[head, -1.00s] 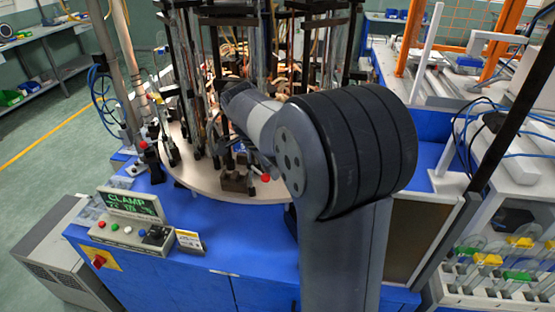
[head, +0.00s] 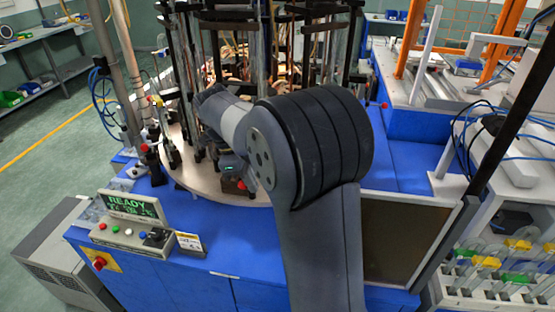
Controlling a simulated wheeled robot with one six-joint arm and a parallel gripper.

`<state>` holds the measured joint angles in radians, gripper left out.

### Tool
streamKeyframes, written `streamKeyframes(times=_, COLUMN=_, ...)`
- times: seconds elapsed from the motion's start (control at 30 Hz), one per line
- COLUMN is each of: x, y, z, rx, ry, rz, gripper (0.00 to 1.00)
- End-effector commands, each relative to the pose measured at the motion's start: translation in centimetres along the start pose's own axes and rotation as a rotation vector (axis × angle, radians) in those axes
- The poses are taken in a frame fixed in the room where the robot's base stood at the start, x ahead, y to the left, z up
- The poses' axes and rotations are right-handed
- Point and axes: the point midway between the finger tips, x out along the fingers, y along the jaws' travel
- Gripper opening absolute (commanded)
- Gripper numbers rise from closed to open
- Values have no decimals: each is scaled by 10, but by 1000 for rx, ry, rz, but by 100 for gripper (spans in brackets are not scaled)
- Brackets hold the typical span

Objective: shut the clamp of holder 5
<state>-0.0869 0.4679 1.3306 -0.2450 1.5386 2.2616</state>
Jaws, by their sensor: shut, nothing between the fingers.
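The round pale turntable (head: 185,178) carries several upright holders with dark clamps. A clamp with a red knob (head: 241,185) is at its front edge, beside my wrist. Another red-knobbed clamp (head: 144,148) is at the left edge, and a red knob (head: 384,105) shows to the right of my arm. No holder number is readable, so I cannot tell which is holder 5. My gripper (head: 232,168) is shut and empty, low over the front of the turntable, close to the front clamp. My arm partly covers it, and I cannot tell whether it touches the clamp.
A control box (head: 135,234) with buttons stands on the blue bench (head: 190,275); its green display (head: 131,206) reads READY. A small label stand (head: 190,243) is beside it. Tall glass tubes and posts rise close around my arm. An orange frame (head: 412,38) stands at the back right.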

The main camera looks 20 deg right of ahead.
Motion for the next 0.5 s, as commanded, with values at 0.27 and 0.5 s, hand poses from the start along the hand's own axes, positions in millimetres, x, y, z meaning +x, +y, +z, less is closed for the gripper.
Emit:
streamKeyframes(times=0.27, x=-2, y=2, z=6, rx=-2, ry=0, rz=0, gripper=0)
streamKeyframes(times=0.5, x=-2, y=2, z=7, rx=-2, ry=-2, rz=-1, gripper=0)
